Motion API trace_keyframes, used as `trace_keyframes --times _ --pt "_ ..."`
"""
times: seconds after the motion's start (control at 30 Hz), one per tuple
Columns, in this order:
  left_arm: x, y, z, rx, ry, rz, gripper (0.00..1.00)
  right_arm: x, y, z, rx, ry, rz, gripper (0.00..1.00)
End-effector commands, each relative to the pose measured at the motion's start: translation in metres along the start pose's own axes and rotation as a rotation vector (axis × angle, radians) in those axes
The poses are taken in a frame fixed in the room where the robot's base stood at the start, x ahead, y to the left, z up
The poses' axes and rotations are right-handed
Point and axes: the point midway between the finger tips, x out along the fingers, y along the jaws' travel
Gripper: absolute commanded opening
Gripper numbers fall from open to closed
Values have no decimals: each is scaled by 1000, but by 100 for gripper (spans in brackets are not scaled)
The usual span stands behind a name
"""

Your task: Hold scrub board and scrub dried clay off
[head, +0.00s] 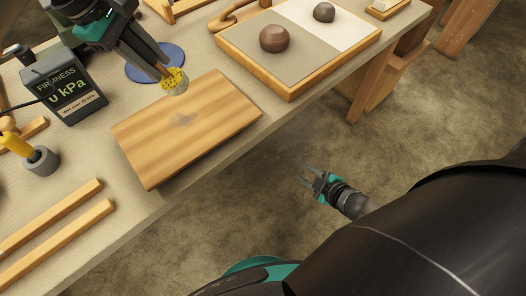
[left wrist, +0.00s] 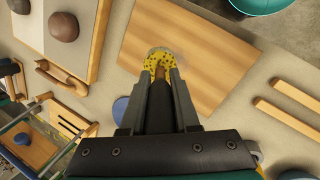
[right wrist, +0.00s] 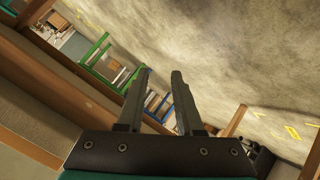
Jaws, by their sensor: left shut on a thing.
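The wooden board (head: 210,112) lies on the table near its front edge, with a faint grey smudge of clay (head: 182,119) near its middle. My left gripper (head: 162,72) is shut on the handle of a yellow speckled sponge scrubber (head: 174,79). The scrubber is at the board's far edge; I cannot tell whether it touches the board. The left wrist view shows the scrubber (left wrist: 158,60) between the fingertips with the board (left wrist: 200,50) beyond. My right gripper (head: 311,181) is open and empty, off the table above the floor; its fingers (right wrist: 157,88) stand apart.
A firmness meter (head: 65,85) and a blue disc (head: 155,62) stand left of and behind the board. A grey holder with a yellow-handled tool (head: 40,160) and two wooden strips (head: 55,240) lie left. A wood-framed tray (head: 330,68) with two clay lumps is at the right.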

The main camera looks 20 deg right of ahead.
Motion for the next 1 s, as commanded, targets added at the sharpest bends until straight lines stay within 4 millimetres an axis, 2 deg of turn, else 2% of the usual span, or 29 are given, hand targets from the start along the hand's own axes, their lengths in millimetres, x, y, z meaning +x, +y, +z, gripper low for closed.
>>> trace_keyframes --times 0.03,0.1,0.2,0.3,0.4,0.5,0.6,0.73,0.87,1.0 --pt "0 0 0 0 0 1 0 -2 16 -23 -76 84 8 35" --pt "0 0 0 0 0 1 0 -8 32 -58 -183 204 14 35" --pt "0 0 0 0 0 1 0 -22 45 -106 -338 374 10 35" --pt "0 0 0 0 0 1 0 -43 49 -152 -488 540 -5 35" --pt "0 0 0 0 0 1 0 -66 45 -190 -623 689 -29 35" --pt "0 0 0 0 0 1 0 -88 38 -218 -733 809 -54 35" --pt "0 0 0 0 0 1 0 -106 30 -236 -810 895 -77 35" --pt "0 0 0 0 0 1 0 -119 24 -247 -867 956 -95 35" --pt "0 0 0 0 0 1 0 -120 19 -255 -883 976 -99 35" --pt "0 0 0 0 0 1 0 -109 12 -268 -883 977 -97 35"
